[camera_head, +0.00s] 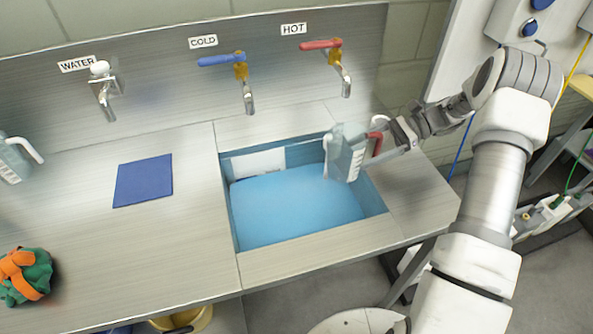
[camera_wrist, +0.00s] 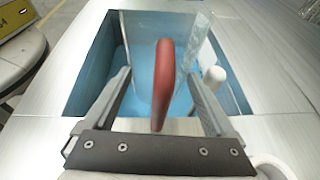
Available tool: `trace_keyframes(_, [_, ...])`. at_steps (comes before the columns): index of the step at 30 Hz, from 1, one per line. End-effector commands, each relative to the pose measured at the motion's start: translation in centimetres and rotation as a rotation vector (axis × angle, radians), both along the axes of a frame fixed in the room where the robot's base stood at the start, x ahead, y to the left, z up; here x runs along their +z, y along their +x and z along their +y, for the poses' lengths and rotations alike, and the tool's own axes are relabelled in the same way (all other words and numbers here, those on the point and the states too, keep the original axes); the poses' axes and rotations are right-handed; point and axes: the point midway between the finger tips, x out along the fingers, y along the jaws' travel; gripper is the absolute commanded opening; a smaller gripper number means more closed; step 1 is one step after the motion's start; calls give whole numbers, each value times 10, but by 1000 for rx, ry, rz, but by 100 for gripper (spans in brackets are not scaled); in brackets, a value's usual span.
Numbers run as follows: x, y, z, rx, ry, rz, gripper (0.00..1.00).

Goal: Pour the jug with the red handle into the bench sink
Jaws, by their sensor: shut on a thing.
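The jug (camera_head: 345,157) is clear and bluish with a white label and a red handle (camera_head: 376,142). It is held over the right part of the bench sink (camera_head: 257,243), a rectangular basin with a blue floor. It looks somewhat tilted; I cannot tell whether liquid is leaving it. My gripper (camera_head: 387,143) is shut on the red handle from the right. In the wrist view the red handle (camera_wrist: 163,85) stands between the fingers of my gripper (camera_wrist: 158,82), with the clear jug wall (camera_wrist: 197,42) beyond it. The sink (camera_wrist: 82,75) lies below.
Water, cold (camera_head: 240,75) and hot (camera_head: 340,70) taps line the back panel. A second jug with a white handle (camera_head: 12,160) stands at the far left. A blue mat (camera_head: 143,181) and a green-orange bundle (camera_head: 26,275) lie on the bench, with bare surface between them.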

Motion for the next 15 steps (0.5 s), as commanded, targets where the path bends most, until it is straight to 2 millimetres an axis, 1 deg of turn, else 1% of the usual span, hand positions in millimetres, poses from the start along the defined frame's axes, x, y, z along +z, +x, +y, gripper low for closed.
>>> trace_keyframes(8, [2,0,0,0,-1,0,15])
trace_keyframes(11, [8,0,0,0,-1,0,15])
trace_keyframes(15, [22,0,0,0,-2,1,15])
